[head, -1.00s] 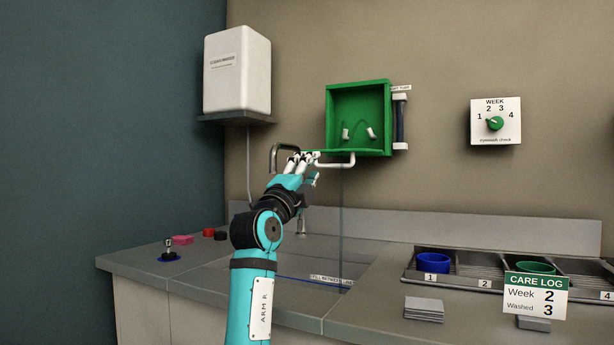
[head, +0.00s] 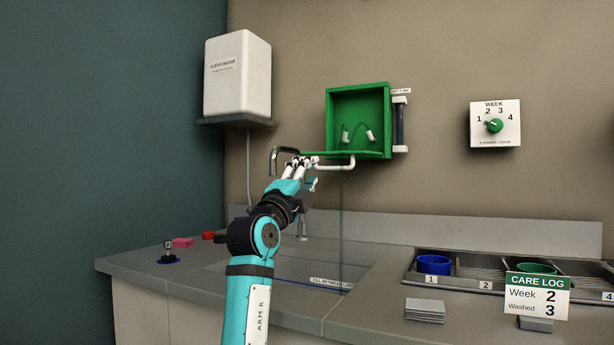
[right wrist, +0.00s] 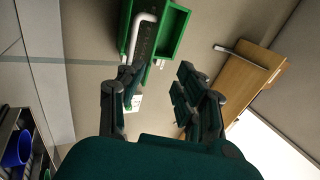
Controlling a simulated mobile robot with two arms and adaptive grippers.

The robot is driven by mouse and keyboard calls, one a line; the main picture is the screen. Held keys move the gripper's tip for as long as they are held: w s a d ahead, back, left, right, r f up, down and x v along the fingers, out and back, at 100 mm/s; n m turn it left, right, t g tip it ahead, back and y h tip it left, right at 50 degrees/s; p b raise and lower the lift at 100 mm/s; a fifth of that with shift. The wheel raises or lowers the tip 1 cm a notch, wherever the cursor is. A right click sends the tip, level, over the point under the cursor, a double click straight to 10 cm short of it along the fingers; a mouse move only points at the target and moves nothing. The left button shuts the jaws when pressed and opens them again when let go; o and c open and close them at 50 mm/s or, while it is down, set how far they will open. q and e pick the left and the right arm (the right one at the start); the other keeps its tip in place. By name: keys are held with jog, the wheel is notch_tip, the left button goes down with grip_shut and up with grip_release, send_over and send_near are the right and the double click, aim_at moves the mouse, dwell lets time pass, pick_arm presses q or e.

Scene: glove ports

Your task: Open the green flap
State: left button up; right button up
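The green flap (head: 345,154) shows nearly edge-on along the bottom of the open-fronted green box (head: 386,120) on the wall. It lies about level, and the box interior is visible. A white bar handle (head: 340,166) hangs under the flap; it also shows in the right wrist view (right wrist: 137,32). My right gripper (head: 306,161) is at the left end of the flap and handle. In the right wrist view its fingers (right wrist: 156,84) are apart with nothing clearly between them; whether one touches the handle is unclear. My left gripper is out of view.
A white dispenser (head: 237,76) sits on a shelf left of the box. A curved metal tap (head: 274,158) is close to my right gripper. The sink and counter (head: 390,285) lie below. A week dial (head: 495,125) is on the wall to the right.

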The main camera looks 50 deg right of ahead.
jog(key=shift+a+f, duration=0.1)
jog(key=v, duration=1.1)
jog(key=shift+a+f, duration=0.25)
jog(key=shift+a, duration=0.05)
jog(key=shift+s, duration=0.1)
jog(key=shift+c, duration=0.3)
